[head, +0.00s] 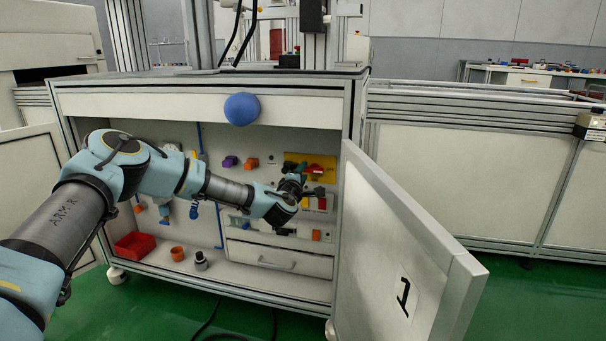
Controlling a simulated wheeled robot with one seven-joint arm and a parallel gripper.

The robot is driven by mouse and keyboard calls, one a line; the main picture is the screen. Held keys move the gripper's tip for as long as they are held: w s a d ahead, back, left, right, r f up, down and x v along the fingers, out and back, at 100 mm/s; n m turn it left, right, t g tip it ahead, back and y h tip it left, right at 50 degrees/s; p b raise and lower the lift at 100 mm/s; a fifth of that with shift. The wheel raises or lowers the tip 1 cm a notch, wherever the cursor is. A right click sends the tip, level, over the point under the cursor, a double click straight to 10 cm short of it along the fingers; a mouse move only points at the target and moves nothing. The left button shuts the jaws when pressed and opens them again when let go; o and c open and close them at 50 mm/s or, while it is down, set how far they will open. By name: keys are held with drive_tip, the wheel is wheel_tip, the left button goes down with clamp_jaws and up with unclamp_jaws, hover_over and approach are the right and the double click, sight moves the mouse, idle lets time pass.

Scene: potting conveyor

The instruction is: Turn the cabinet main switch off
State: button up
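The cabinet (200,105) stands open in front of me, with its right door (395,240) swung out toward me. A yellow plate (326,161) is on the upper right of its back panel, and red parts show at its lower edge; it looks like the main switch's place. The switch handle and its position are too small and covered to tell. My gripper (295,180) reaches inside the cabinet, just left of and below the yellow plate in the picture. I cannot tell whether it touches anything there, or whether its fingers are apart.
A red bin (134,245), an orange cup (177,253) and a small dark-topped bottle (200,261) stand on the cabinet floor. A drawer (280,259) is below the panel. Orange and purple parts (230,161) are on the panel.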

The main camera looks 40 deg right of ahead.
drive_tip(key=shift+o, duration=0.3)
drive_tip(key=shift+s, duration=0.1)
drive_tip(key=p+v, duration=0.2)
drive_tip(key=v, duration=0.8)
drive_tip(key=shift+a, duration=0.35)
drive_tip(key=shift+s, duration=0.1)
